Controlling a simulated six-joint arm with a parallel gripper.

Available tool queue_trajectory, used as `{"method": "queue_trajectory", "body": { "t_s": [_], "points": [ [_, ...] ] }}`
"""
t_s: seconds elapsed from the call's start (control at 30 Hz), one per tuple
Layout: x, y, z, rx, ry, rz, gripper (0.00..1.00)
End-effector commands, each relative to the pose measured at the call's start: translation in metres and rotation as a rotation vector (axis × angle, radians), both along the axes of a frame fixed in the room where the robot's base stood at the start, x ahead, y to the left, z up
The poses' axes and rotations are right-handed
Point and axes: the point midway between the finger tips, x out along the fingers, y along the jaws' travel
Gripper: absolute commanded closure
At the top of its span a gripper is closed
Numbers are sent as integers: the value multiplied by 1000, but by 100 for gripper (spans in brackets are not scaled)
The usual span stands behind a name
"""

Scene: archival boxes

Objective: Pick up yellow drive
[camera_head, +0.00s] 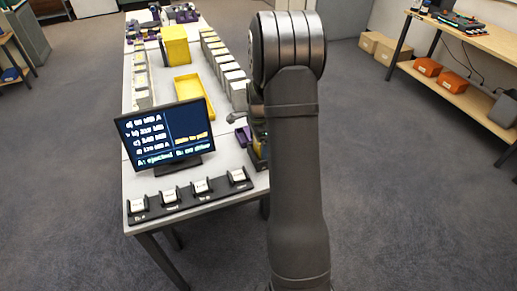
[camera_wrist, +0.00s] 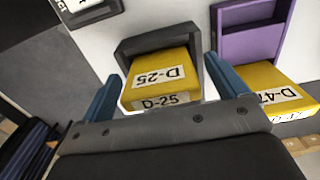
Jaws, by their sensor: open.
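In the wrist view, a yellow drive labelled D-25 (camera_wrist: 160,78) sits in a dark grey open holder (camera_wrist: 128,47). My gripper (camera_wrist: 165,82) is open, with one blue finger on each side of this drive. The fingers appear apart from the drive, though I cannot tell how deep they reach. A second yellow drive (camera_wrist: 276,88), its label partly readable as D-4, stands at a purple holder (camera_wrist: 250,42) to the right, outside the right finger. In the head view my arm hides the gripper and these drives.
In the head view, a monitor (camera_head: 165,135) stands on the long table (camera_head: 222,160) behind a dark rack (camera_head: 190,198) of several small labelled items. A yellow tray (camera_head: 194,93), a yellow box (camera_head: 174,46) and rows of pale boxes (camera_head: 234,85) stand farther back.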

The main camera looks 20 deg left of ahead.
Motion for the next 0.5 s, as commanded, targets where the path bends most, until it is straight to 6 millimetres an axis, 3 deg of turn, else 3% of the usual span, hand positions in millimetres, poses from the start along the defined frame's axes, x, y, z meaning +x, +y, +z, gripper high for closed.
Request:
{"method": "queue_trajectory", "body": {
  "t_s": [0.03, 0.3, 0.5],
  "points": [
    [0, 0, 0, 0, 0, 0, 15],
    [0, 0, 1, 0, 0, 0, 67],
    [0, 0, 1, 1, -1, 0, 66]
  ]
}}
